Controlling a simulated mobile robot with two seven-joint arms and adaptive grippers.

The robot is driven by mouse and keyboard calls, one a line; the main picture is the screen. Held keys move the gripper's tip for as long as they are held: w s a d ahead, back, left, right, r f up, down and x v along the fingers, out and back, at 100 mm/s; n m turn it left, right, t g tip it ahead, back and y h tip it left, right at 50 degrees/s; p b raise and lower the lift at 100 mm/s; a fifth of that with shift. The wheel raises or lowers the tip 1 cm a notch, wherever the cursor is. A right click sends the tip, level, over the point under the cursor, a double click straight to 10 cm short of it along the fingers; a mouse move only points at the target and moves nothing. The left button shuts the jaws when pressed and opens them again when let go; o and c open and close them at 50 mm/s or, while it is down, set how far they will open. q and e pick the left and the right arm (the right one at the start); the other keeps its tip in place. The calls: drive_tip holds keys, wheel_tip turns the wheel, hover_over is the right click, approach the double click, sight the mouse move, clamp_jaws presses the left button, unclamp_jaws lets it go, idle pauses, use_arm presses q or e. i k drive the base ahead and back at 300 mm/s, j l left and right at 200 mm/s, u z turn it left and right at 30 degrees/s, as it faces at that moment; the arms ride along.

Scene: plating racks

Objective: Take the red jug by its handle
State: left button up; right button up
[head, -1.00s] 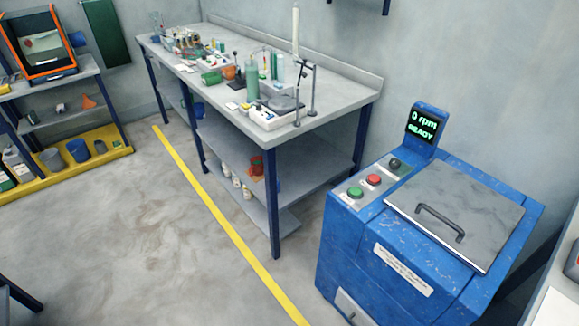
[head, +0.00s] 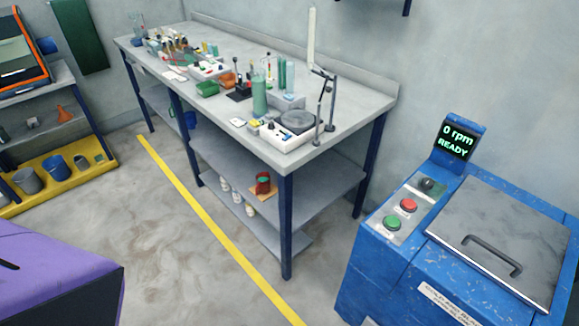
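A small red object (head: 263,183), which looks like the red jug, stands on the middle shelf of the grey workbench (head: 345,100), close to its front right leg. It sits on or beside a small orange-brown piece. It is too small for me to make out its handle. Neither of my grippers is in view.
A blue machine (head: 395,268) with a grey lid stands at the right. A purple and black object (head: 55,275) fills the lower left. A yellow tray with buckets (head: 57,166) lies at the left. Open floor with a yellow line (head: 205,220) runs before the bench.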

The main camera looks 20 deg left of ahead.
sight(263, 179)
drive_tip(key=i+j, duration=0.1)
drive_tip(key=j, duration=0.3)
drive_tip(key=i+j, duration=0.15)
drive_tip(key=j, duration=0.25)
drive_tip(key=i+j+z, duration=0.1)
drive_tip(key=j, duration=0.3)
drive_tip(key=i+j, duration=0.15)
drive_tip(key=j, duration=0.25)
drive_tip(key=i+j+z, duration=0.1)
drive_tip(key=j, duration=0.3)
